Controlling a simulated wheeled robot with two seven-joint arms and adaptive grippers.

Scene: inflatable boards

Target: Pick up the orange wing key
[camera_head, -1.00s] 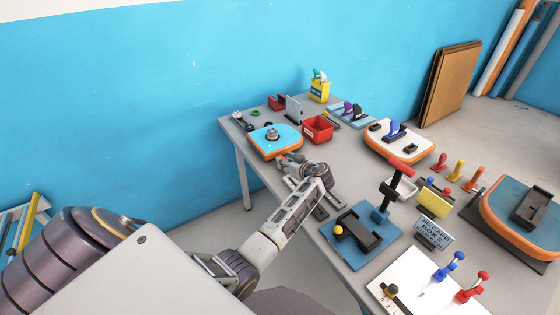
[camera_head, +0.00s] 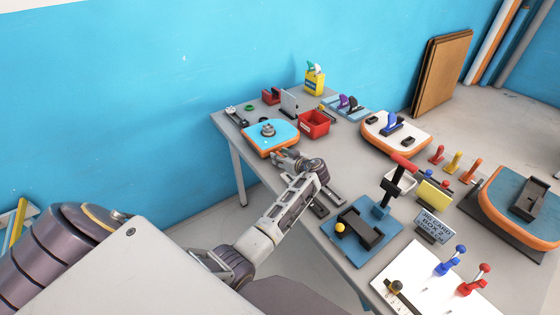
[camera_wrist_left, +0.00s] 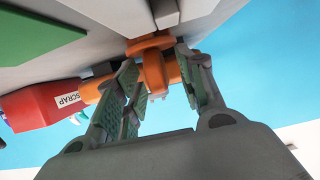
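In the left wrist view the orange wing key (camera_wrist_left: 153,68) shows between the two fingers of my left gripper (camera_wrist_left: 158,62), with a round orange part above and an orange bar reaching left behind one finger. The fingers are spread on either side of it, with a gap visible; I cannot tell whether either touches it. In the head view my left gripper (camera_head: 282,156) is low at the near edge of the blue board with orange sides (camera_head: 262,146). There the key is too small to separate from the board's orange rim. My right gripper is out of view.
A red bin (camera_head: 314,124) stands right of the blue board; its SCRAP label shows in the left wrist view. A white-topped orange board (camera_head: 377,132) lies farther right. A blue clamp stand with red handle (camera_head: 405,162) stands right of my arm. The wall is behind.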

